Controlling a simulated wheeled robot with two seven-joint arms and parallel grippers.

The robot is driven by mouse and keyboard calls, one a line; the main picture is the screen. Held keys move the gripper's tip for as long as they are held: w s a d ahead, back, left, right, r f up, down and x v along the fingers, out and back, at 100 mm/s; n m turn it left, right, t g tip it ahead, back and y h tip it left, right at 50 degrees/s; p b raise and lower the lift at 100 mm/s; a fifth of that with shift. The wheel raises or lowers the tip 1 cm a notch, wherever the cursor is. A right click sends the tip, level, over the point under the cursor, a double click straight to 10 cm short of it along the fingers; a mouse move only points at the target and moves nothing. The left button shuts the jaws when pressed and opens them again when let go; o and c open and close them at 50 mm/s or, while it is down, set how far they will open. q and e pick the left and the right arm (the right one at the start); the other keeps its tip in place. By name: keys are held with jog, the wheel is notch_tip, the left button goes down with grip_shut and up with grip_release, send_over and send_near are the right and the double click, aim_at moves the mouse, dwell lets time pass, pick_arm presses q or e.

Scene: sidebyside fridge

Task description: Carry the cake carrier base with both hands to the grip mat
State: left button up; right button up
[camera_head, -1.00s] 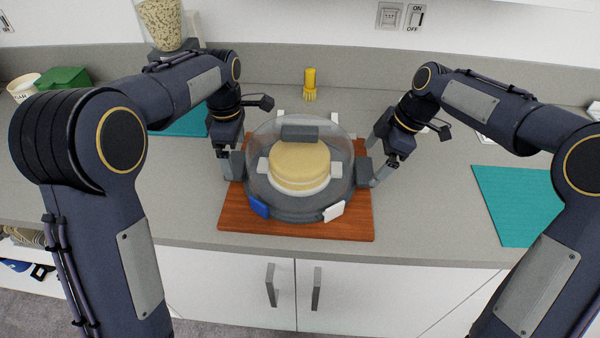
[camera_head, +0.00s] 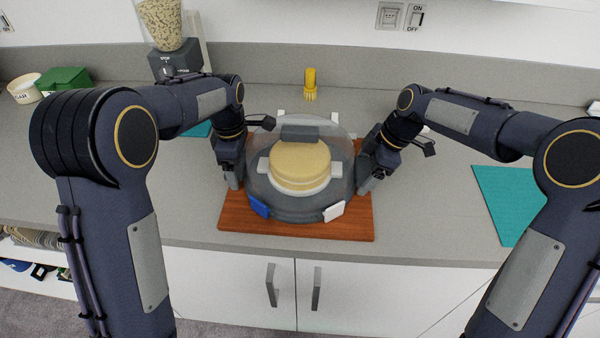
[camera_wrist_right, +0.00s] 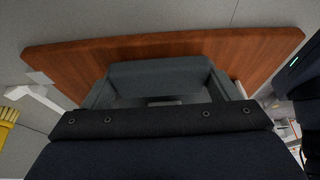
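The cake carrier base (camera_head: 285,215) is a round dark grey tray on a wooden board. It bears a yellow layered cake (camera_head: 299,163) under a clear dome. My left gripper (camera_head: 235,180) is at its left side and my right gripper (camera_head: 366,184) at its right side, over where the side handles are. In the right wrist view a grey handle (camera_wrist_right: 160,72) sits directly in front of my gripper. The fingers are largely hidden, so their closure is unclear. A flat teal mat (camera_head: 505,195) lies to the right; another teal patch (camera_head: 199,130) shows behind my left arm.
The wooden board (camera_head: 295,230) lies near the counter's front edge. A blue clip (camera_head: 259,206) and a white clip (camera_head: 333,211) are at the carrier's front. A yellow brush (camera_head: 310,84) stands behind. Bare counter (camera_head: 430,205) lies between board and right teal mat.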

pick_arm(q)
jog(key=c, duration=0.4)
pick_arm(e)
jog(key=c, duration=0.4)
jog(key=shift+r, duration=0.1)
pick_arm(q)
jog(key=shift+w+r, duration=0.1)
pick_arm(e)
jog(key=shift+w, duration=0.1)
pick_arm(q)
notch_tip(320, 180, up, 5)
jog(key=p, duration=0.5)
pick_arm(e)
notch_tip(320, 180, up, 5)
